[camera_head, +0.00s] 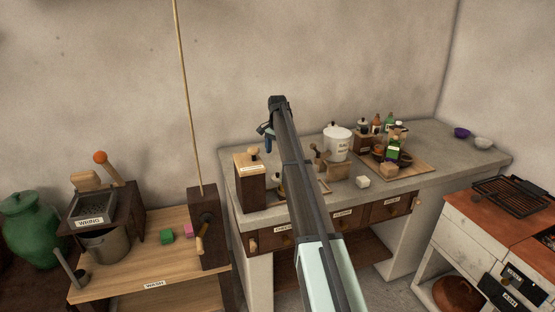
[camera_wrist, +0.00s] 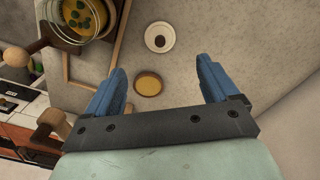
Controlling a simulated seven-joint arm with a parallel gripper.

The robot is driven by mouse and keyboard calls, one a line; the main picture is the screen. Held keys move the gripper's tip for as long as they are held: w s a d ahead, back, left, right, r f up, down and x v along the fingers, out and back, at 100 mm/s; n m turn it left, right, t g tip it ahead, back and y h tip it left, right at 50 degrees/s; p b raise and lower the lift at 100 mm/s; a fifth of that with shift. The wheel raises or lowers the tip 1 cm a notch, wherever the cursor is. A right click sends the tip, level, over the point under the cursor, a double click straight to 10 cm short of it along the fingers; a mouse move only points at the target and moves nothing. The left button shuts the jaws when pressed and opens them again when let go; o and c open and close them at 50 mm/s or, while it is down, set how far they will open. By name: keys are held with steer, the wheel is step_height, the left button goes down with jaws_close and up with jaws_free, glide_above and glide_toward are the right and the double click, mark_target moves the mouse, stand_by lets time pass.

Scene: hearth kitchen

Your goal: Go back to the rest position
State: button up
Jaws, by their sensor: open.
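My gripper (camera_head: 267,136) is raised high above the back-left part of the stone counter (camera_head: 440,158) in the head view, near the wall. Its blue fingers also show in the wrist view (camera_wrist: 161,75), spread wide apart with nothing between them. Below them in the wrist view are a small yellow-brown round dish (camera_wrist: 149,83) and a white dish (camera_wrist: 151,38) with something dark in it. Both lie apart from the fingers. My arm hides part of the counter in the head view.
A glass bowl (camera_wrist: 72,30) of yellow liquid is at the wrist view's upper left. On the counter are a wooden box (camera_head: 250,187), a white lidded pot (camera_head: 337,146) and several bottles. A stove (camera_head: 470,225) stands right, a wooden wash table (camera_head: 140,282) left. Above the counter is clear.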

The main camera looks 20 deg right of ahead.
steer(key=shift+r, duration=0.45)
